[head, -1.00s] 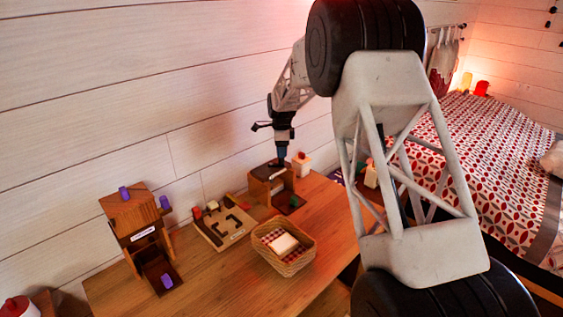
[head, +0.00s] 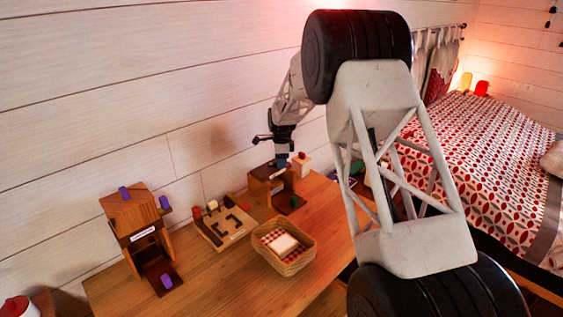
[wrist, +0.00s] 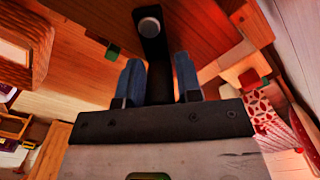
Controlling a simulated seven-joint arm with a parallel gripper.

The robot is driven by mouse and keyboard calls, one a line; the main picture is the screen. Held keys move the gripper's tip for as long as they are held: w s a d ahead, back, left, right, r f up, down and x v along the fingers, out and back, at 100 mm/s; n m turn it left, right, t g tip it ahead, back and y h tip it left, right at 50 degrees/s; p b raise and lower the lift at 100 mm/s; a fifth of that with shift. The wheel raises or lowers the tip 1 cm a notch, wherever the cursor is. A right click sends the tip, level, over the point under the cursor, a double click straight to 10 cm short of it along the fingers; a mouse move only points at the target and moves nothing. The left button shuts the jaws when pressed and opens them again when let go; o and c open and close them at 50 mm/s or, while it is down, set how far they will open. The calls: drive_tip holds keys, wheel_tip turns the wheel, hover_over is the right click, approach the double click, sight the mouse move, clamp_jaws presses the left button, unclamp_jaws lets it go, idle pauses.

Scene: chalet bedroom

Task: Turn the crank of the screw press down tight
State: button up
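The wooden screw press (head: 258,188) stands on the table near the wall, with a green piece (head: 296,202) at its foot. My gripper (head: 283,163) points down at the top of the press. In the wrist view, a black crank arm (wrist: 151,52) with a round grey end (wrist: 149,25) runs over the wooden top (wrist: 200,30). The blue fingers of my gripper (wrist: 160,85) stand apart, one on each side of the black part. I cannot tell whether they touch it. In the head view my gripper hides the crank.
A pale block with a red top (head: 303,160) stands close behind the press. A wicker basket (head: 285,262), a wooden maze board (head: 222,230) and a wooden stand with purple knobs (head: 130,210) share the table. The table's front is clear.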

sight(272, 161)
drive_tip(key=c, duration=0.5)
drive_tip(key=shift+w+n, duration=0.1)
drive_tip(key=shift+n, duration=0.2)
drive_tip(key=n, duration=0.1)
drive_tip(key=w+n, duration=0.1)
drive_tip(key=n, duration=0.2)
drive_tip(key=shift+w+a+n, duration=0.3)
drive_tip(key=shift+w+n, duration=0.05)
drive_tip(key=shift+n, duration=0.05)
drive_tip(key=n, duration=0.2)
drive_tip(key=w+a+n, duration=0.1)
drive_tip(key=n, duration=0.2)
drive_tip(key=shift+w+a, duration=0.15)
drive_tip(key=shift+w, duration=0.05)
drive_tip(key=n, duration=0.2)
drive_tip(key=a+n, duration=0.1)
drive_tip(key=n, duration=0.1)
drive_tip(key=a+n, duration=0.1)
drive_tip(key=shift+w+n, duration=0.35)
drive_tip(key=shift+n, duration=0.05)
drive_tip(key=n, duration=0.2)
drive_tip(key=a+n, duration=0.2)
drive_tip(key=n, duration=0.1)
drive_tip(key=shift+s+n, duration=0.2)
drive_tip(key=shift+n, duration=0.1)
